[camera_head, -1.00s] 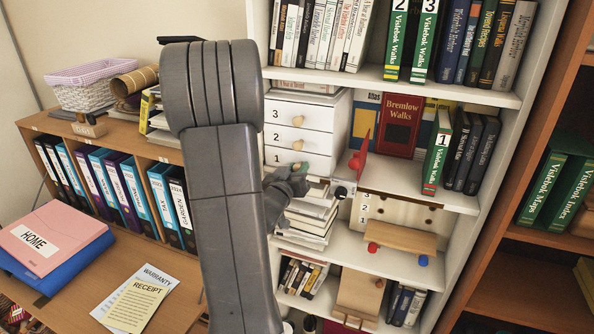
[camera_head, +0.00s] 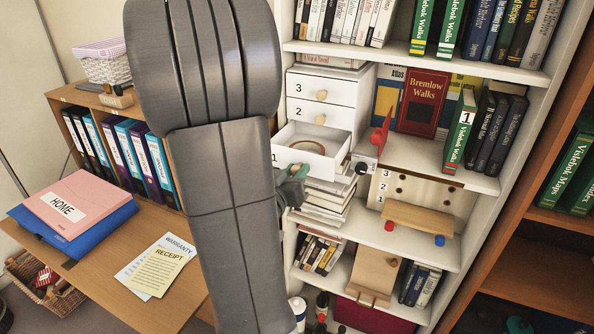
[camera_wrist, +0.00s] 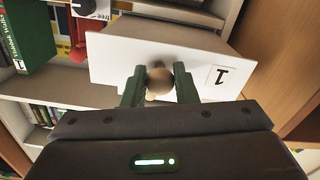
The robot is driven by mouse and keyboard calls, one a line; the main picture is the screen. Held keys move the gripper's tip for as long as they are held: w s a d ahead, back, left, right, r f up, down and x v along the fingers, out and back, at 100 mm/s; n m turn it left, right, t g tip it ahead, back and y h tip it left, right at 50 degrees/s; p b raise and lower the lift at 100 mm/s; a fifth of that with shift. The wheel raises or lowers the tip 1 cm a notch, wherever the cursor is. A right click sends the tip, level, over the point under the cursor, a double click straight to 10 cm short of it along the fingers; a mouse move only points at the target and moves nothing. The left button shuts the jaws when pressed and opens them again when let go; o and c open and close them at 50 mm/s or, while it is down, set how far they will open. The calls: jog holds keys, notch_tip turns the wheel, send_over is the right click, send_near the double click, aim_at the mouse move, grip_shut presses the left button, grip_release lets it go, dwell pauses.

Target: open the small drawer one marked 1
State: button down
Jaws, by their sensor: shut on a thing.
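The small white drawer marked 1 (camera_head: 309,150) is pulled out of its white cabinet in the head view. A brownish ring-like item (camera_head: 308,146) lies inside it. My gripper (camera_head: 296,172) is at the drawer's front. In the wrist view my gripper (camera_wrist: 159,84) has its two green fingers on either side of the round wooden knob (camera_wrist: 160,81), shut on it. The white drawer front (camera_wrist: 195,66) carries the label 1 and looks tilted in that view. In the head view the knob is largely hidden by my gripper.
Closed drawers marked 3 (camera_head: 321,85) and 2 (camera_head: 317,111) are above. A stack of books (camera_head: 322,204) lies below the cabinet. A red upright piece (camera_head: 381,131) stands to the right. A desk (camera_head: 185,293) with papers is at the left.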

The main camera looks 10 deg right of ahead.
jog(key=c, duration=1.1)
grip_release()
jog(key=shift+c, duration=0.2)
jog(key=v, duration=1.3)
jog(key=shift+s+a+b, duration=0.25)
jog(key=shift+s+b, duration=0.05)
jog(key=shift+b, duration=0.1)
jog(key=shift+w+d, duration=0.1)
jog(key=shift+w, duration=0.05)
jog(key=shift+p+x, duration=0.35)
jog(key=shift+x, duration=6.3)
jog(key=shift+r, duration=0.15)
